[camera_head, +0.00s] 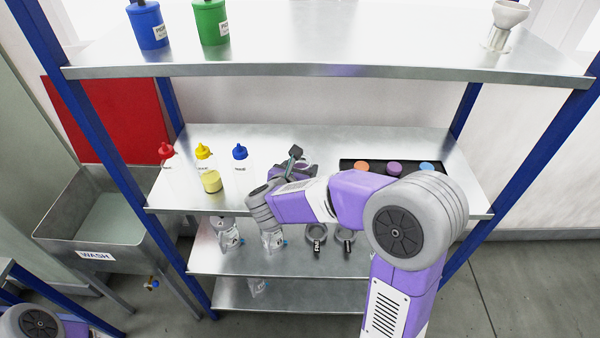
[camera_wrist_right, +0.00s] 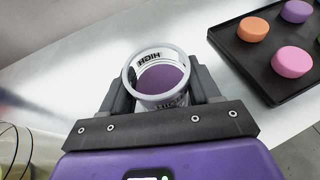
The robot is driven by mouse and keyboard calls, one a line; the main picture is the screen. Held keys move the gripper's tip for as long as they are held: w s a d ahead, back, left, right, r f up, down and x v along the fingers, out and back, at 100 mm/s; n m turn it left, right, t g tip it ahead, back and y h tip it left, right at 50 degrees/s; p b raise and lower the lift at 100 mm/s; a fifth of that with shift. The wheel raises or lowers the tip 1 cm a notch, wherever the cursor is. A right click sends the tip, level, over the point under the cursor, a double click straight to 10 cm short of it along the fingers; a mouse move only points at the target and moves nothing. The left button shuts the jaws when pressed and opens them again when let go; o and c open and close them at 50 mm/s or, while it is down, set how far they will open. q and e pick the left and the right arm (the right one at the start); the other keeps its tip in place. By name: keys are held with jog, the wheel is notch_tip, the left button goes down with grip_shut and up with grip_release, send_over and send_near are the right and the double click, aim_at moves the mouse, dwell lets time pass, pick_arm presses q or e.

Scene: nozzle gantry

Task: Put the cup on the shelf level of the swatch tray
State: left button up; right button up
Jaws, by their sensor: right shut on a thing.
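The cup (camera_wrist_right: 160,78) is a pale, round-mouthed cup with a HIGH label, seen from above in the right wrist view. My right gripper (camera_wrist_right: 163,92) is shut on it, with one finger on each side. In the head view my right gripper (camera_head: 298,163) is over the middle shelf, left of the swatch tray, and my arm hides most of the cup. I cannot tell whether the cup touches the shelf. The black swatch tray (camera_head: 378,167) lies on the middle shelf, holding several coloured round swatches; it also shows at right in the wrist view (camera_wrist_right: 238,55). My left gripper is out of view.
Squeeze bottles with red (camera_head: 166,151), yellow (camera_head: 204,152) and blue (camera_head: 240,153) caps and a yellow-labelled pot (camera_head: 211,181) stand left on the middle shelf (camera_head: 290,135). The top shelf (camera_head: 330,70) is above. A WASH sink (camera_head: 95,255) is left.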

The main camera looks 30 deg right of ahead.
jog(key=shift+f, duration=0.15)
jog(key=shift+f, duration=0.1)
jog(key=o, duration=1.1)
jog(key=shift+r, duration=0.2)
jog(key=p+v, duration=0.2)
jog(key=v, duration=1)
